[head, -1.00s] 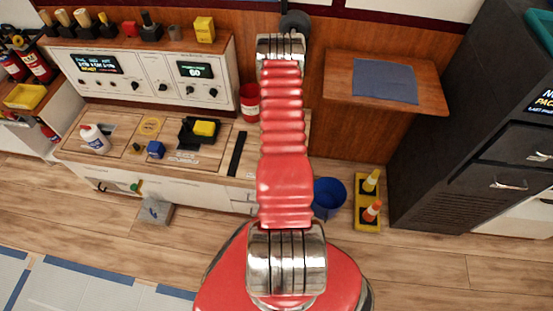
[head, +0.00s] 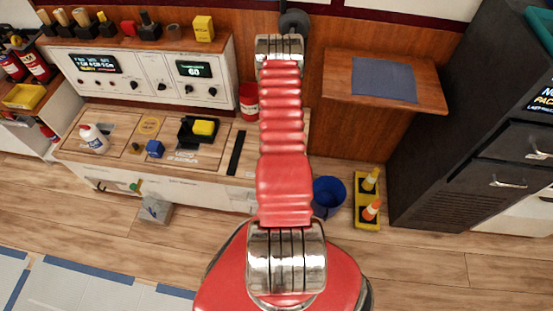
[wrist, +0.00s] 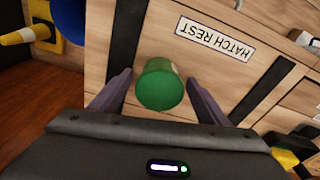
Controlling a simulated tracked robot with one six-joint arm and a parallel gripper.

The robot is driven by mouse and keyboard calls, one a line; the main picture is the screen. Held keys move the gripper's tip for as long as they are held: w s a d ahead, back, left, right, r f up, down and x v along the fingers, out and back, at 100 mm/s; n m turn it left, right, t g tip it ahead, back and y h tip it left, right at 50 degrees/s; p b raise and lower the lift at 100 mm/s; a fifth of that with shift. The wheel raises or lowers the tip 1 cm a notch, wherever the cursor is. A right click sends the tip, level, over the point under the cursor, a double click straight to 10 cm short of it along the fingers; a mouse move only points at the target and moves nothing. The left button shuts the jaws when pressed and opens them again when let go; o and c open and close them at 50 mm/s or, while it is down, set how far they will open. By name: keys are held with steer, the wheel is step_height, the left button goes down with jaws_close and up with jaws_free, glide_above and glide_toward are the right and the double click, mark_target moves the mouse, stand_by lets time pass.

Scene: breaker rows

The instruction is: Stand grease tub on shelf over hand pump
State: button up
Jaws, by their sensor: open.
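A green, round-topped tub (wrist: 160,85), which looks like the grease tub, stands on the wooden bench beside the HATCH REST label in the wrist view. My gripper (wrist: 160,78) is open, with one finger on each side of the tub and a visible gap at each side. In the head view my red arm hides the gripper and this tub. A wooden shelf (head: 430,96) with a blue-grey mat (head: 385,80) is on the wall at the right. I cannot make out a hand pump in either view.
A red can (head: 249,100) stands at the back of the bench (head: 215,170). A blue bucket (head: 328,195) and a yellow tray with cones (head: 367,220) are on the floor. A dark cabinet (head: 430,150) stands right of the shelf. A control panel (head: 145,75) backs the bench.

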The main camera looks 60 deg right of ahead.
steer(key=shift+r, duration=0.1)
step_height(320, 180, up, 12)
steer(key=a, duration=0.1)
steer(key=shift+s+r, duration=0.15)
steer(key=shift+s, duration=0.25)
stand_by(0.4)
steer(key=shift+a, duration=0.1)
stand_by(0.5)
steer(key=shift+w, duration=0.1)
